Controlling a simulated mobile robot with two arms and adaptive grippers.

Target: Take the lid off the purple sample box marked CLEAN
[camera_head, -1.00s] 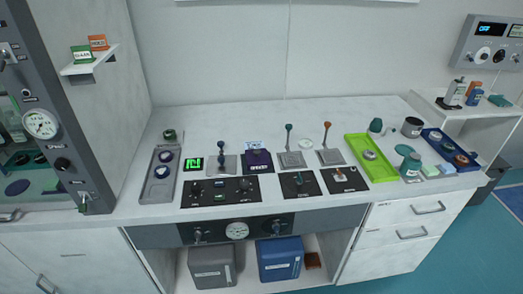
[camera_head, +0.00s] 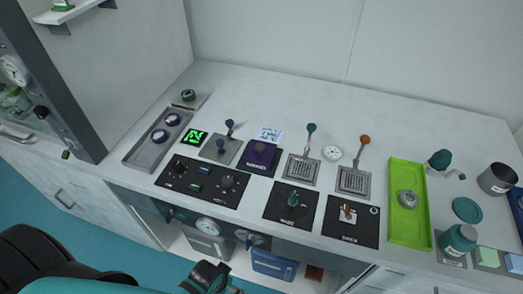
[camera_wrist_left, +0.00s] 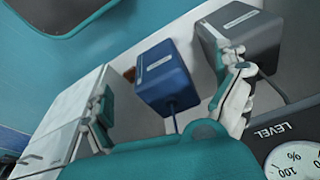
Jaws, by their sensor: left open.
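The purple sample box (camera_head: 259,155) sits on the bench top, near the middle of the head view. It has a pale label on its front, too small to read. My left arm comes in at the bottom left, with the left gripper (camera_head: 211,279) low in front of the bench, well below and apart from the box. My right gripper is not in view.
A black control panel (camera_head: 203,184) lies left in front of the box. Levers on plates, including a green-knobbed one (camera_head: 302,165), stand to its right. A green tray (camera_head: 408,230) lies further right. Under the bench are a blue bin (camera_wrist_left: 164,78) and grey bin (camera_wrist_left: 243,42).

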